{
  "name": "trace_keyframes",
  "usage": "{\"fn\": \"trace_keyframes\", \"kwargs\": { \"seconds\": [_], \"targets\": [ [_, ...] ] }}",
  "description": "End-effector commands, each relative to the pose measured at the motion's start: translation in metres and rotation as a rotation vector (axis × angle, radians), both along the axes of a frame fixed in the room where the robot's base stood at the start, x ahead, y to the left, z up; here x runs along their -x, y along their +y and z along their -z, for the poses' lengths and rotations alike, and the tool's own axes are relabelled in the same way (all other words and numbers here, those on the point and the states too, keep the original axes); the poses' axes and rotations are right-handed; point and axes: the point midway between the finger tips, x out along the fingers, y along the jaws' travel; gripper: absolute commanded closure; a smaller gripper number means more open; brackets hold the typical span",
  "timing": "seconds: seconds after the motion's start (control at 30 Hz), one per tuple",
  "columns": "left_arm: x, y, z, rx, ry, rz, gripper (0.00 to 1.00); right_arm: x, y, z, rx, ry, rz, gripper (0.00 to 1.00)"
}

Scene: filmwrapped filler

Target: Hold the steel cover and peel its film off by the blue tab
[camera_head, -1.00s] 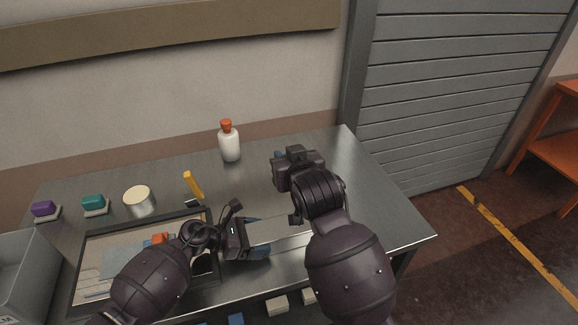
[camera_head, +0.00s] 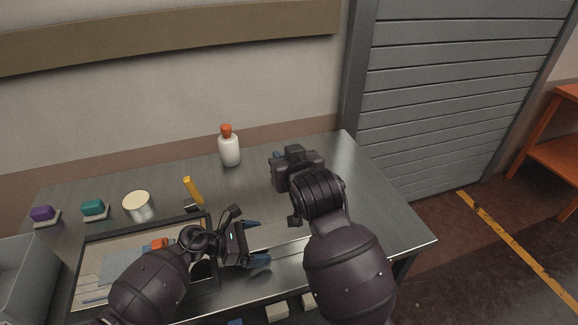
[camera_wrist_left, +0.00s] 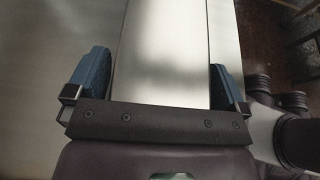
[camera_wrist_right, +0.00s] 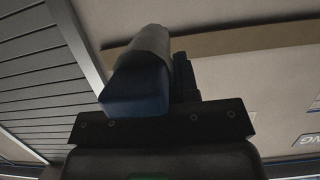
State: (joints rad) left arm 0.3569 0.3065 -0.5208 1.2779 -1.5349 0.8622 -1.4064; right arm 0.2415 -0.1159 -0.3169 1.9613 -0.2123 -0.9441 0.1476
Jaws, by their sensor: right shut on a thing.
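The steel cover (camera_head: 283,235) is a flat grey plate lying on the bench between my arms. It also shows in the left wrist view (camera_wrist_left: 165,50), running between the fingers. My left gripper (camera_head: 257,241) is open, its blue fingers spread on either side of the cover. My right gripper (camera_head: 277,155) is raised beyond the cover, pointing away toward the wall. It is shut on a pale grey piece (camera_wrist_right: 152,42) at its fingertips, which looks like the film. I cannot make out the blue tab.
A white bottle with an orange cap (camera_head: 229,150) stands at the back. A yellow-handled tool (camera_head: 193,190), a round tin (camera_head: 138,206), a teal block (camera_head: 93,207) and a purple block (camera_head: 43,213) are to the left. A dark-rimmed tray (camera_head: 80,262) lies under my left arm. The bench's back right is clear.

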Motion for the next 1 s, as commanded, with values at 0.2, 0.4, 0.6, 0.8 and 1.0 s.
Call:
{"fn": "trace_keyframes", "kwargs": {
  "seconds": [0.2,0.4,0.6,0.8,1.0],
  "targets": [
    [0.000,0.000,0.000,0.000,-0.001,0.000,0.00,0.000,0.000,0.000,0.000,0.000,0.000,0.99],
    [0.002,0.012,-0.005,-0.001,-0.001,-0.001,0.00,0.000,0.000,0.000,0.000,0.000,0.000,0.99],
    [0.010,0.044,-0.018,-0.003,-0.002,-0.001,0.00,0.000,0.000,0.000,0.000,0.000,0.000,0.99],
    [0.018,0.078,-0.033,-0.002,-0.001,-0.001,0.00,0.000,0.000,0.000,0.000,0.000,0.000,0.99],
    [0.024,0.100,-0.042,-0.001,0.000,-0.001,0.00,0.000,0.000,0.000,0.000,0.000,0.000,0.99]
  ]
}}
